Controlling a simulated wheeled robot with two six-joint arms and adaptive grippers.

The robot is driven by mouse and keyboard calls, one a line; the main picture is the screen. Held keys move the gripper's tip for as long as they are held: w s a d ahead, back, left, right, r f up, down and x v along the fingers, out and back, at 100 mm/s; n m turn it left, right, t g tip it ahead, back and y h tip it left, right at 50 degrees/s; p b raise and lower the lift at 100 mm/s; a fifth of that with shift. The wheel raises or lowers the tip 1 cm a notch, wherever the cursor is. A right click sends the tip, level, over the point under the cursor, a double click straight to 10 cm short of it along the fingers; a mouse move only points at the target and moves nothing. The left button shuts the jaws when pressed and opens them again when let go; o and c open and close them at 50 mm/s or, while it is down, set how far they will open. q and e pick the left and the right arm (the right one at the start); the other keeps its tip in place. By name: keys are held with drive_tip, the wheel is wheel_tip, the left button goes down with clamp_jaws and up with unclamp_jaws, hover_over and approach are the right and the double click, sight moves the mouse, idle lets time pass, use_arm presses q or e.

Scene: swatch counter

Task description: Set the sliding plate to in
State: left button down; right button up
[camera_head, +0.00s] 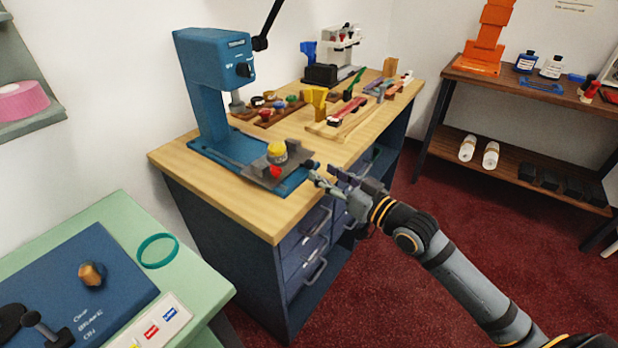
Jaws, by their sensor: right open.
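A blue press (215,95) stands on the left part of the wooden-topped counter. A grey plate (258,170), which looks like the sliding plate, lies on the press's blue base and sticks out toward the front right. A yellow round piece (277,152) sits on the plate, and a red knob (275,171) is at its front. My right gripper (324,176) is open at the counter's front edge, just right of the plate. I see nothing between its fingers, and it looks apart from the knob. My left gripper is not in view.
Racks of small tools (345,117) and a white machine (343,42) fill the counter's back right. Drawers with handles (314,270) are below the front edge. A green table (205,277) stands at lower left, and a wooden shelf (510,83) at right.

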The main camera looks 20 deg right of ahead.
sight(313, 166)
drive_tip(key=b+x, duration=0.1)
drive_tip(key=x, duration=0.3)
drive_tip(key=shift+w+a+r, duration=0.1)
drive_tip(key=shift+a, duration=0.1)
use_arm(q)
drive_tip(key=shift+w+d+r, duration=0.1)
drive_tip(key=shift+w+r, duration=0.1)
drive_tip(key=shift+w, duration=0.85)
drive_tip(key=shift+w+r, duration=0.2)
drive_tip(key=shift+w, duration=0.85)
use_arm(e)
drive_tip(key=shift+x, duration=0.85)
clamp_jaws()
